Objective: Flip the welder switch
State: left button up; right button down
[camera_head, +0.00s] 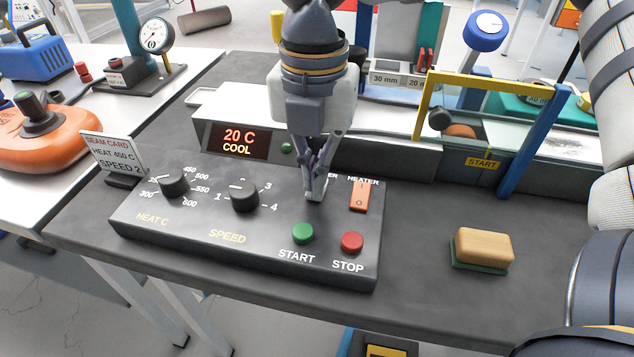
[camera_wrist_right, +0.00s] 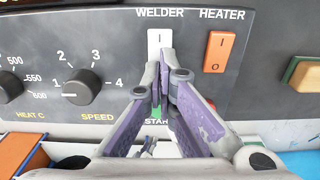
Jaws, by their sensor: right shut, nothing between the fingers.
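The black control box (camera_head: 150,221) stands on the dark bench. Its white welder switch (camera_wrist_right: 160,40) shows under the WELDER label in the wrist view, with an "I" mark on its upper part; the fingers cover its lower part. In the head view the gripper hides it. My right gripper (camera_head: 316,196) points down at the panel, left of the orange heater switch (camera_head: 360,195). Its fingertips (camera_wrist_right: 163,84) are together and empty, just below the visible part of the welder switch; I cannot tell whether they touch it. My left gripper is out of view.
The green START button (camera_head: 303,233) and red STOP button (camera_head: 352,242) sit close below the switches. The speed knob (camera_head: 245,197) and heat knob (camera_head: 174,183) are left. A display (camera_head: 238,141) reads "20 C COOL". A wood-topped block (camera_head: 484,248) lies right of the box.

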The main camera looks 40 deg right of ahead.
jog(key=shift+f, duration=0.65)
notch_tip(320, 180, up, 5)
jog(key=p, duration=0.3)
jog(key=shift+p, duration=0.4)
jog(key=shift+r+p, duration=0.55)
jog(key=shift+r, duration=0.6)
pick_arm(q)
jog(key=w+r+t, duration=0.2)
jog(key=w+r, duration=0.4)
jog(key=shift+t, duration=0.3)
